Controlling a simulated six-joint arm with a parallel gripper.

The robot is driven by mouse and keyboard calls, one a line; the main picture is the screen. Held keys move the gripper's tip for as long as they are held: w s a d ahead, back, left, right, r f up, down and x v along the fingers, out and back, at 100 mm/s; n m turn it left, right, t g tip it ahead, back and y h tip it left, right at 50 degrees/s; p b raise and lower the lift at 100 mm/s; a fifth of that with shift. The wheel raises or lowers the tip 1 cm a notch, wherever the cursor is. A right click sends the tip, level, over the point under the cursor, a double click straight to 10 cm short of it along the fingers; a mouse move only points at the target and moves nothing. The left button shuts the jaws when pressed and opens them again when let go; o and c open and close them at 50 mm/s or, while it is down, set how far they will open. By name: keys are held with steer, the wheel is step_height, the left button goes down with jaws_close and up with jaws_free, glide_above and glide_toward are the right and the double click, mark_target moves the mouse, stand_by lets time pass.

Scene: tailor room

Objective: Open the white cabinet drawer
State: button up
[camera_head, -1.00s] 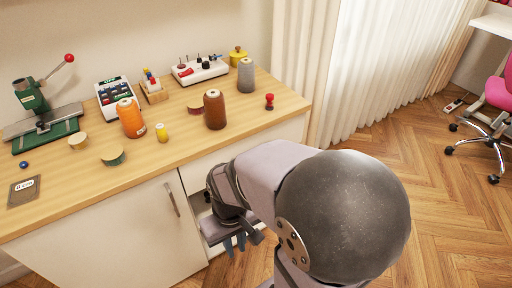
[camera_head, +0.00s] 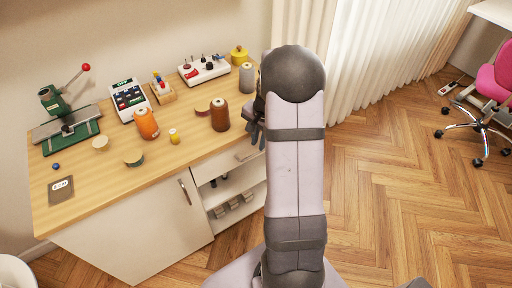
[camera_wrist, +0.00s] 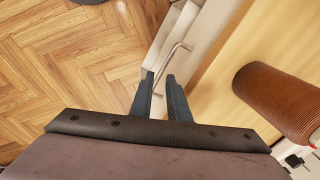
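The white cabinet (camera_head: 135,225) stands under the wooden top in the head view. Its drawer (camera_head: 213,168) is at the upper right, above open shelves, and looks shut. The metal drawer handle (camera_head: 246,155) is partly in view there. In the wrist view the handle (camera_wrist: 178,52) runs slantwise on the pale drawer front (camera_wrist: 207,32), and its lower end shows in the gap between my fingers. My gripper (camera_wrist: 160,77) is open and empty, its two dark fingers pointing toward the handle. Whether they touch it I cannot tell. In the head view my arm hides most of the gripper.
The brown thread spool (camera_head: 220,115) stands near the countertop's front edge and looms close at right in the wrist view (camera_wrist: 275,98). A grey spool (camera_head: 247,77) stands farther right. A door handle (camera_head: 184,191) is to the left. Wooden floor (camera_head: 400,190) lies clear at right.

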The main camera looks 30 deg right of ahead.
mark_target(255, 154)
steer(key=m, duration=0.4)
steer(key=shift+w+d+r, duration=0.15)
steer(key=shift+w, duration=0.2)
steer(key=shift+w+f, duration=0.25)
steer(key=shift+f, duration=0.95)
steer(key=shift+w+f, duration=0.2)
steer(key=shift+f, duration=1.05)
steer(key=shift+w+f, duration=0.25)
steer(key=shift+f, duration=0.95)
jaws_close()
